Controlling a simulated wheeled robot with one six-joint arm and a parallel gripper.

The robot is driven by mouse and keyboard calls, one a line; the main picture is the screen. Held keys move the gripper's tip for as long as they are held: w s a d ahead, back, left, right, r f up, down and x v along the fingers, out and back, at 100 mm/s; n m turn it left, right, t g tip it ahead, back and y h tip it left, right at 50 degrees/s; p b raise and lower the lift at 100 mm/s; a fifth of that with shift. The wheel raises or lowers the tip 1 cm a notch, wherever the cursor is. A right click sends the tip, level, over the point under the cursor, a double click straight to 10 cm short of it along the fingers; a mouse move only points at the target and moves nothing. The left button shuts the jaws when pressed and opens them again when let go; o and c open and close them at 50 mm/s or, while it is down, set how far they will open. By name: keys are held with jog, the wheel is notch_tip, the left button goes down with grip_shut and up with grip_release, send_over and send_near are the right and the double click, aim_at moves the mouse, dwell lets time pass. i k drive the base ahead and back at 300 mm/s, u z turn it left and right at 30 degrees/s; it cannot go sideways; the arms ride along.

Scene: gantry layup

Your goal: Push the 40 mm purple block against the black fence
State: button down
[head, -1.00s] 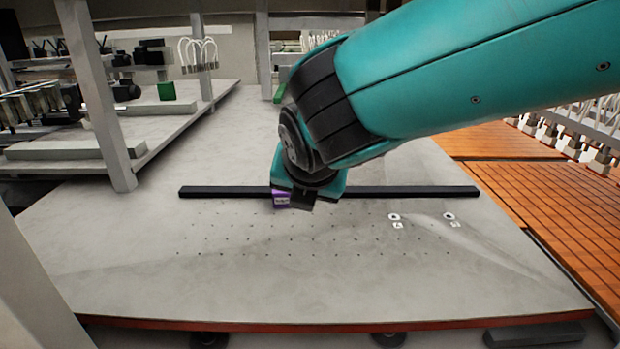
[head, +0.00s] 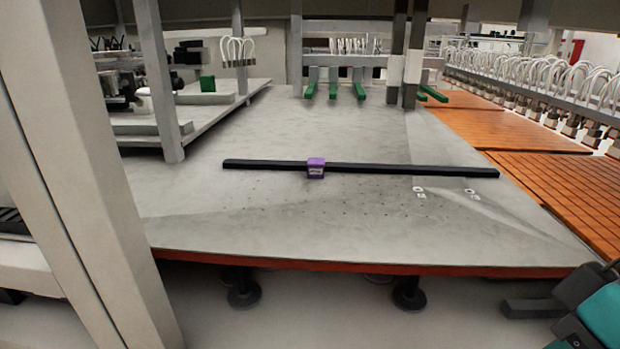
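The purple block (head: 316,167) sits on the grey table top at the near side of the long black fence (head: 420,171). The fence runs across the table from left to right. My gripper is not in the head view. Only a teal and dark part of my arm shows at the lower right corner, well away from the block.
The grey table (head: 300,230) is clear in front of the fence, with small holes and two white markers (head: 419,190) at right. Orange slatted panels (head: 545,180) lie to the right. A pale post (head: 85,180) stands close at left. Green bars (head: 334,84) show behind.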

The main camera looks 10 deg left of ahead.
aim_at(316, 165)
jog(key=k, duration=0.15)
jog(key=z, duration=1.4)
jog(key=k, duration=1.6)
jog(key=u, duration=2.3)
jog(key=i, duration=1.5)
